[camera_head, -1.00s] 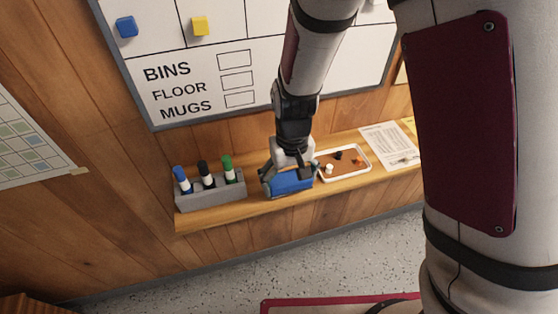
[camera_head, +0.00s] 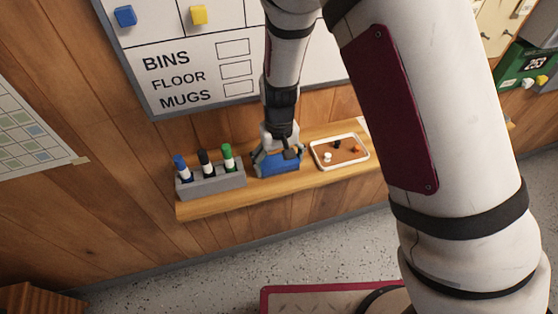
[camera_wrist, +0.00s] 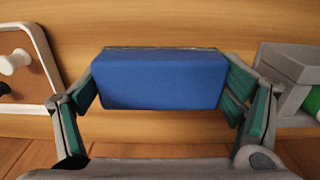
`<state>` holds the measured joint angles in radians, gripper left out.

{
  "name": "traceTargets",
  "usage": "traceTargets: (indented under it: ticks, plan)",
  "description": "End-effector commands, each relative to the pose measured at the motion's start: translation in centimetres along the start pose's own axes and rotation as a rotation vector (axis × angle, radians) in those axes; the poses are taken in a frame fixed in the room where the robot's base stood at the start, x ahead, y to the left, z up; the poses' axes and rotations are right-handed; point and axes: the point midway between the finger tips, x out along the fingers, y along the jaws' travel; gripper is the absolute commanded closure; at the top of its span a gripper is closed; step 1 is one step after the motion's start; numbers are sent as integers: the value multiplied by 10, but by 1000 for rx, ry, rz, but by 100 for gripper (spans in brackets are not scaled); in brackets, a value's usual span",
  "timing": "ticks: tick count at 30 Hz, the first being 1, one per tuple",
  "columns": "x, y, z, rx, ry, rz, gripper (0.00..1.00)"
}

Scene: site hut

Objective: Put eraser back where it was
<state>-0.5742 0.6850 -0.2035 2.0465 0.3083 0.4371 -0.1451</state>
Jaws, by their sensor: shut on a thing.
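The eraser (camera_head: 278,166) is a blue block at the wooden shelf, between the grey marker holder and the small white-rimmed tray. My gripper (camera_head: 278,153) is above it, with its fingers shut on the eraser's two ends. In the wrist view the eraser (camera_wrist: 160,79) fills the space between the green-padded fingers of my gripper (camera_wrist: 165,95). I cannot tell whether its underside touches the shelf (camera_head: 215,207).
The grey holder (camera_head: 212,187) with blue, black and green markers stands close on the left. The tray (camera_head: 318,164) with several small pins lies on the right. A whiteboard (camera_head: 182,98) hangs on the wood wall above.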

Motion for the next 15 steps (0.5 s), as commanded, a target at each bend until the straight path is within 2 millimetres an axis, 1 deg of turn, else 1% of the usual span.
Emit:
traceTargets:
  ticks: [2,3,4,15]
  plan:
    - [3,0,0,0,-1,0,44]
    - [2,0,0,0,-1,0,4]
    - [2,0,0,0,-1,0,0]
    - [0,0,0,0,0,0,0]
